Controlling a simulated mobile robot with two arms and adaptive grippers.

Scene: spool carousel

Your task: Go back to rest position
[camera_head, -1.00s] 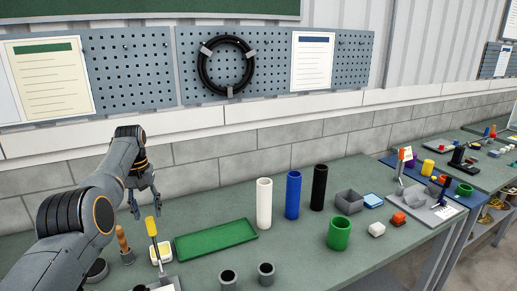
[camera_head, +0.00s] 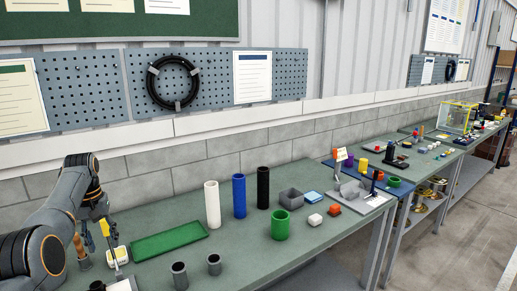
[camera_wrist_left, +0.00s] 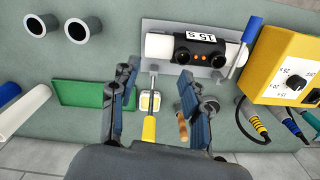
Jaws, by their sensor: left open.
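My left gripper (camera_head: 92,222) hangs over the left end of the green bench, close to a yellow-handled tool (camera_head: 105,229) and a wooden-handled tool (camera_head: 79,245). In the left wrist view the gripper (camera_wrist_left: 158,88) has its two fingers spread well apart. There the yellow handle (camera_wrist_left: 149,131) shows between the fingers, apart from both. The wooden handle (camera_wrist_left: 182,126) shows beside the right finger. A small white and yellow dish (camera_wrist_left: 150,101) lies below. My right gripper is in no view.
A green tray (camera_head: 168,240) lies right of the gripper. White (camera_head: 212,204), blue (camera_head: 239,196) and black (camera_head: 263,188) cylinders stand beyond it. Two grey cups (camera_head: 179,275) stand in front. A yellow box with a dial (camera_wrist_left: 285,66) and a labelled device (camera_wrist_left: 200,48) are near the gripper.

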